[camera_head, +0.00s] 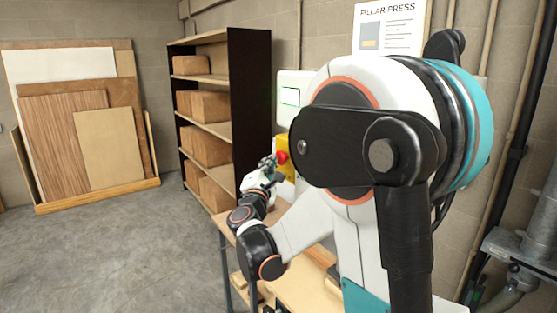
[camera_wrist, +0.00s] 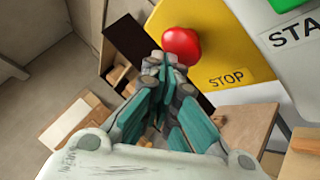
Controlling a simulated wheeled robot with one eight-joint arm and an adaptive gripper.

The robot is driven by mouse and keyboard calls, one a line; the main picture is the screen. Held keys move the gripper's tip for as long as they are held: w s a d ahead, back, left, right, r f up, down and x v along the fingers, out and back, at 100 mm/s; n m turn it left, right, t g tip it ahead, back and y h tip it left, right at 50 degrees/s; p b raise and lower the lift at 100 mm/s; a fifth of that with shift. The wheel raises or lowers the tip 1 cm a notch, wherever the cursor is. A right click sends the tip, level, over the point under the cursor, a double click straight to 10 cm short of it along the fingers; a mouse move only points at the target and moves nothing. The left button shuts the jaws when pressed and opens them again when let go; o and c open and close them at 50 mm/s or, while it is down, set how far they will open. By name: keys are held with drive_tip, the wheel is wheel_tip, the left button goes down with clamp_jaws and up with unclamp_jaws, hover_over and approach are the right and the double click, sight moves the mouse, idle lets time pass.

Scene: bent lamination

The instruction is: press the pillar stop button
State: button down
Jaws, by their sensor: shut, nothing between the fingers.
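The red stop button (camera_wrist: 181,46) sits on a yellow panel (camera_wrist: 225,55) marked STOP in the wrist view. In the head view the red button (camera_head: 282,157) shows just beyond my gripper (camera_head: 266,163), with part of the yellow panel (camera_head: 287,145) behind it. In the wrist view my gripper (camera_wrist: 168,62) is shut and empty, its fingertips just below the button and overlapping its lower edge. I cannot tell whether the tips touch it. My arm hides part of the panel in the head view.
A green START button (camera_wrist: 285,4) is at the upper right of the wrist view. A bench (camera_head: 310,290) lies below my arm. A dark shelf (camera_head: 250,100) with boxes stands behind. Boards (camera_head: 75,130) lean on the left wall. The floor at left is clear.

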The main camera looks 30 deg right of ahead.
drive_tip(key=shift+d, duration=0.45)
idle(0.4)
drive_tip(key=shift+a, duration=0.95)
drive_tip(key=a+b, duration=0.1)
drive_tip(key=a, duration=0.4)
drive_tip(key=shift+s, duration=0.15)
idle(0.9)
